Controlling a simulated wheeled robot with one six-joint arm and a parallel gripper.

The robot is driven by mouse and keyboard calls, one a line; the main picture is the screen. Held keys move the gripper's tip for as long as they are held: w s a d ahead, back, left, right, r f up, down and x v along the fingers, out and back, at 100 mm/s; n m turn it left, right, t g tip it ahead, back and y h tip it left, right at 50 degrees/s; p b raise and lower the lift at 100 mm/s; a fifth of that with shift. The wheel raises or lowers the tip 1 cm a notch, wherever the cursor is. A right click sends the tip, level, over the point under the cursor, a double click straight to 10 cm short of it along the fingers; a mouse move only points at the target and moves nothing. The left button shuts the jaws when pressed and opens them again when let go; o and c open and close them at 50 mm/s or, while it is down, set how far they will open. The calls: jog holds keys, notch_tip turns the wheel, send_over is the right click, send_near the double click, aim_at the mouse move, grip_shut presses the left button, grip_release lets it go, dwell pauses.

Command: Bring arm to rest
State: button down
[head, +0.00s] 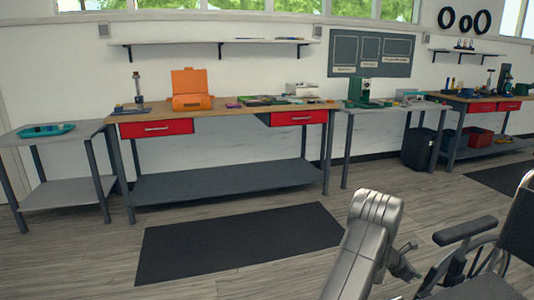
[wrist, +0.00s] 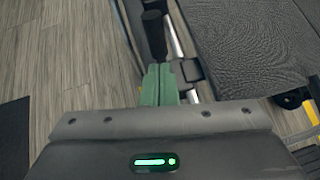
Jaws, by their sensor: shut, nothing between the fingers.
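My arm (head: 365,240) shows in the head view at the lower middle right, a grey link bent over the floor beside a wheelchair (head: 478,262). My gripper (wrist: 158,75) shows in the wrist view as green fingers, shut with nothing between them. It points down next to the wheelchair, whose dark seat (wrist: 250,45) lies to its right. A black handle-like part (wrist: 154,35) is just beyond the fingertips; I cannot tell whether they touch. The gripper's fingers are not clear in the head view.
A long workbench (head: 230,112) with red drawers stands by the wall, with an orange case (head: 190,90) on it. A side table (head: 60,137) holds a teal tray (head: 46,130). A dark mat (head: 235,240) lies on open floor. A black bin (head: 418,148) stands at right.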

jog(key=shift+s+a+f, duration=0.15)
jog(key=shift+a, duration=0.35)
jog(key=shift+s+a+f, duration=0.1)
jog(key=shift+s+a, duration=0.05)
jog(key=shift+a, duration=0.3)
jog(key=shift+d, duration=0.1)
